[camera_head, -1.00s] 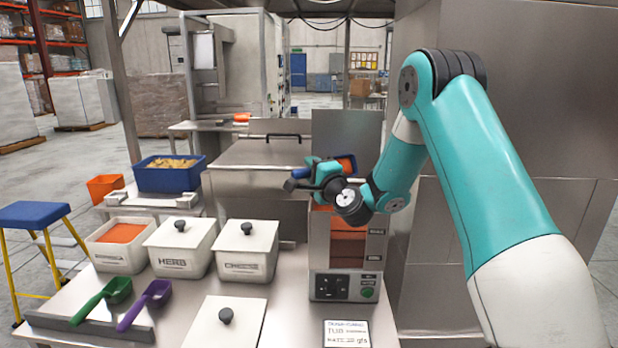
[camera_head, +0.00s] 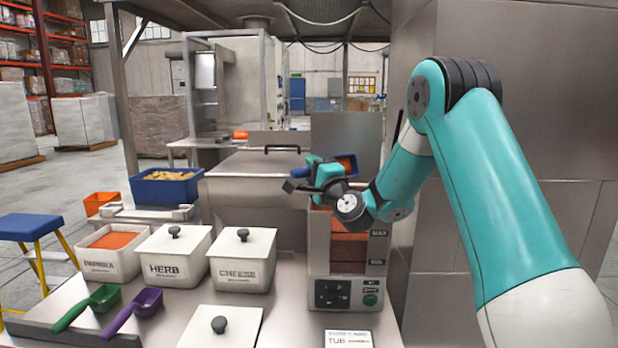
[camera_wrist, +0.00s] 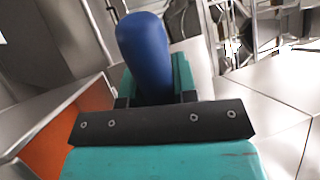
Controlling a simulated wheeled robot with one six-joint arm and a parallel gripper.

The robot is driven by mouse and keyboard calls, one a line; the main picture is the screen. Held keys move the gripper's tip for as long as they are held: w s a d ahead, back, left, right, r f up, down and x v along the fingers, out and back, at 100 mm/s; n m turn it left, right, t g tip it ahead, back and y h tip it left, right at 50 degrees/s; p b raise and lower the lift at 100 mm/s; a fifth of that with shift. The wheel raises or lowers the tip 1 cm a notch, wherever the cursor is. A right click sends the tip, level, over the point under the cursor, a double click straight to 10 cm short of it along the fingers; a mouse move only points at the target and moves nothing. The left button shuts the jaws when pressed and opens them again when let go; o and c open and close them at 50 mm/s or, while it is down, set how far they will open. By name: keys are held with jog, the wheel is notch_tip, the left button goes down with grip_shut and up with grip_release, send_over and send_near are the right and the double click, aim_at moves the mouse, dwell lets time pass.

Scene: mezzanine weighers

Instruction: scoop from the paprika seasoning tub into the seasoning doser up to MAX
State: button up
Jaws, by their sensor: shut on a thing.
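My gripper (camera_head: 322,172) is shut on the blue handle (camera_wrist: 145,50) of a scoop and holds it above the seasoning doser (camera_head: 318,262). The scoop's bowl (camera_head: 347,162) shows orange at the doser's top; whether powder is still in it I cannot tell. The paprika tub (camera_head: 108,262) stands open at left, with orange powder inside. Orange seasoning also shows at left in the wrist view (camera_wrist: 52,143).
Lidded herb (camera_head: 172,271) and cheese (camera_head: 240,271) tubs stand between the paprika tub and the doser. A green scoop (camera_head: 88,305) and a purple scoop (camera_head: 133,312) lie in front. Another lidded tub (camera_head: 222,335) and a label card (camera_head: 348,339) are nearest.

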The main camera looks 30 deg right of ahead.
jog(key=shift+s+f+t+b, duration=0.2)
jog(key=shift+t+b, duration=0.45)
jog(key=shift+b, duration=1.6)
jog(key=shift+s+r+t+b, duration=0.1)
jog(key=shift+s+t+b, duration=0.35)
jog(key=shift+b, duration=1.75)
jog(key=shift+s+f+t+b, duration=0.1)
jog(key=shift+t+b, duration=0.7)
jog(key=shift+b, duration=1.45)
